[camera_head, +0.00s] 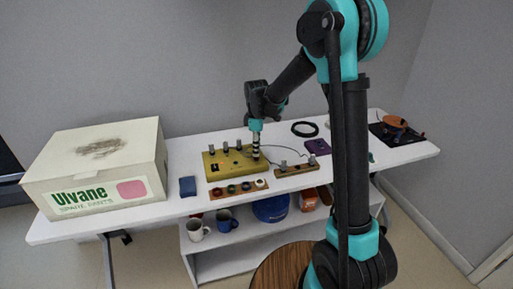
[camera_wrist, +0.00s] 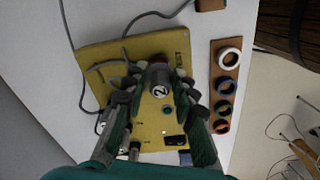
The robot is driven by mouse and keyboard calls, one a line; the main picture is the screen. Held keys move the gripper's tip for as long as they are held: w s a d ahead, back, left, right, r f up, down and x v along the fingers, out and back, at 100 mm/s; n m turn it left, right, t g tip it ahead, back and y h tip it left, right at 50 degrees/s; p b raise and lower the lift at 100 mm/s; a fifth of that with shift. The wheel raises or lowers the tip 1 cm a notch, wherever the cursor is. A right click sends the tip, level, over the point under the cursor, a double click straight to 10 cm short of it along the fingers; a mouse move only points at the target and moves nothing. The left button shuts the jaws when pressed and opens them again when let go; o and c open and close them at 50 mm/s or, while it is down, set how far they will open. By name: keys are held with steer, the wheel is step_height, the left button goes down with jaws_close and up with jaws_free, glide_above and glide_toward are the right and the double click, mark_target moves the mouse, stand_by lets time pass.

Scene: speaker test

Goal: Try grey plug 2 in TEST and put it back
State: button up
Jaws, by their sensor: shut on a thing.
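The yellow panel (camera_head: 217,170) lies on the white table; it fills the middle of the wrist view (camera_wrist: 93,50), with a TEST label near its right edge. My gripper (camera_head: 256,137) is over the panel's right end, pointing down. In the wrist view its fingers (camera_wrist: 158,86) are shut on grey plug 2 (camera_wrist: 164,91), whose top shows a "2". The plug stands upright close to the TEST label. The fingers hide its lower end, so I cannot tell whether it is seated.
A wooden rack (camera_head: 299,172) with grey plugs stands right of the panel, cables running between them. A wooden strip (camera_wrist: 239,73) with coloured rings lies in front. Several plugs stand along the panel's back. A large box (camera_head: 92,168) stands left; a purple box (camera_head: 318,147) is behind the rack.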

steer(key=shift+f, duration=0.35)
steer(key=o, duration=1)
steer(key=shift+r, duration=3.7)
